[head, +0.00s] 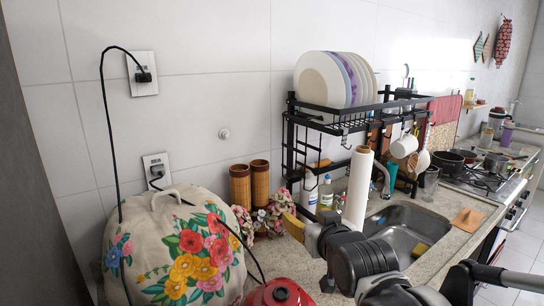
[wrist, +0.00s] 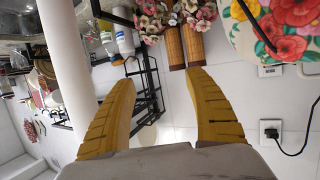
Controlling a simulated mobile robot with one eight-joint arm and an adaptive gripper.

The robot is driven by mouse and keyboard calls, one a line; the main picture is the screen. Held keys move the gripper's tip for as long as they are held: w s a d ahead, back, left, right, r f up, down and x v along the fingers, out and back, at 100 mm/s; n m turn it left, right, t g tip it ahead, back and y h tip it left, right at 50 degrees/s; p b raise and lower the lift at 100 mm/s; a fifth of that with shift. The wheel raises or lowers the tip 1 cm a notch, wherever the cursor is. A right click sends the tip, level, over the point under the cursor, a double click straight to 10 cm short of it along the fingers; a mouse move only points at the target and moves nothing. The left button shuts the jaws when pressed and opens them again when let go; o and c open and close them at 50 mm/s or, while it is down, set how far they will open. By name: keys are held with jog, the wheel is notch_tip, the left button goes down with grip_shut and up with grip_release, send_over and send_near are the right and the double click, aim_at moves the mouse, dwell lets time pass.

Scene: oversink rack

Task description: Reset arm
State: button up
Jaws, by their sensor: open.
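My gripper (wrist: 160,78) is open, with its two yellow fingers spread apart and nothing between them in the wrist view. In the head view my gripper (head: 297,222) is partly seen at the lower middle, above the counter and left of the white paper roll (head: 356,192). One yellow fingertip shows there; the rest is hidden by my arm. My arm reaches in from the lower right. The wrist view is upside down, and the paper roll (wrist: 72,60) stands at its left, beside a finger.
A black rack (head: 325,122) with plates (head: 322,80) stands over the sink (head: 405,232). Bamboo cups (head: 240,187), flowers (head: 265,215), a flowered cover (head: 180,245) and a red object (head: 280,293) crowd the left. Open air lies above the cover.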

jog(key=s+d+f+m+g+h, duration=0.1)
jog(key=s+d+f+g, duration=0.2)
jog(key=s, duration=0.7)
jog(key=s+d+f+m+g+h, duration=0.1)
jog(key=s+d+f+g, duration=0.3)
jog(key=s+d+f, duration=0.4)
jog(key=s, duration=0.3)
jog(key=shift+s+f+h, duration=0.3)
jog(key=shift+f+h, duration=0.1)
